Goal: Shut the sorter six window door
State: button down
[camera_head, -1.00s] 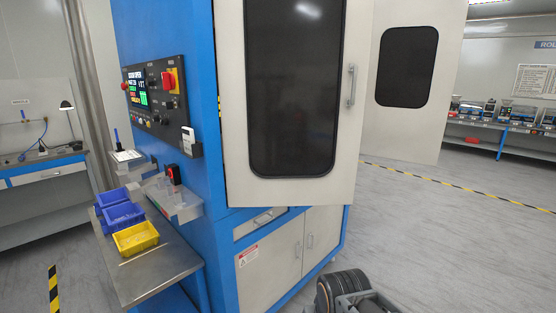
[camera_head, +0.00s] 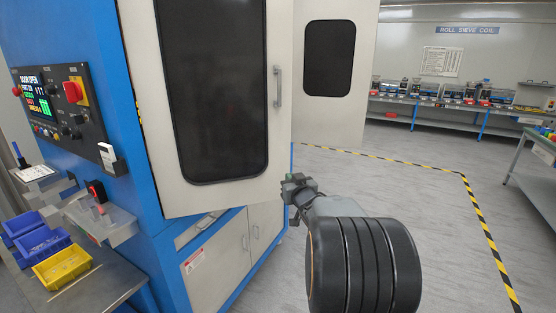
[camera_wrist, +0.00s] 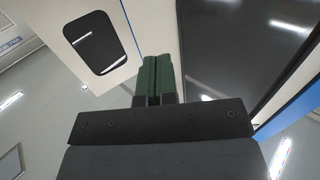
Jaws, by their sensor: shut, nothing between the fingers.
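The sorter (camera_head: 80,130) is a blue cabinet on the left. Its large white door with a tall dark window (camera_head: 222,85) has a vertical grey handle (camera_head: 278,87) near its right edge. This door's lower edge stands out from the blue body, so it looks ajar. The dark window (camera_wrist: 225,45) also shows at the right in the wrist view. My gripper (camera_wrist: 153,62) has its green fingers together and empty. In the head view it is small and partly hidden by my arm, near the door's lower right corner, and I cannot tell if it touches.
Another white panel with a smaller window (camera_head: 329,58) stands swung out behind. The sorter's screen (camera_head: 36,92) reads DOOR OPEN. Blue bins (camera_head: 38,240) and a yellow bin (camera_head: 63,267) sit on the left shelf. Floor to the right is free up to a striped line (camera_head: 470,200).

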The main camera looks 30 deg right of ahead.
aim_at(276, 159)
jog(key=p+x, duration=0.3)
jog(key=x, duration=1)
jog(key=shift+w+d+r, duration=0.15)
jog(key=shift+w, duration=0.15)
